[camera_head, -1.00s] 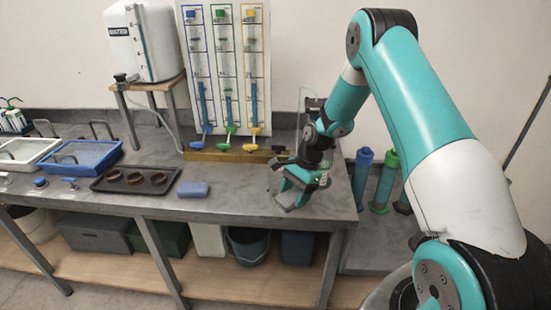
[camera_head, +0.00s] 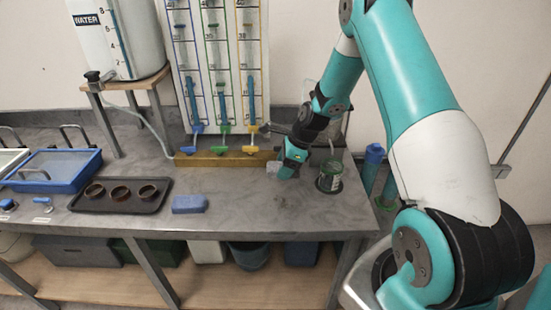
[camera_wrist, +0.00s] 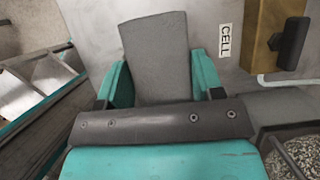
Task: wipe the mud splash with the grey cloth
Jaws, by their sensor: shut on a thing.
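My gripper (camera_head: 287,170) is low over the back right of the grey bench, just in front of the wooden base of the coloured tubes. In the wrist view its two teal fingers (camera_wrist: 158,78) are shut on the grey cloth (camera_wrist: 155,45), which sticks out flat beyond them over the bench top. In the head view only a small grey edge of the cloth (camera_head: 272,167) shows beside the fingers. A faint darker mark (camera_head: 281,200) lies on the bench in front of the gripper. I cannot tell whether it is the mud splash.
A jar with a green band (camera_head: 330,177) stands close to the right of my gripper. The tube board's wooden base (camera_head: 226,158) is behind.

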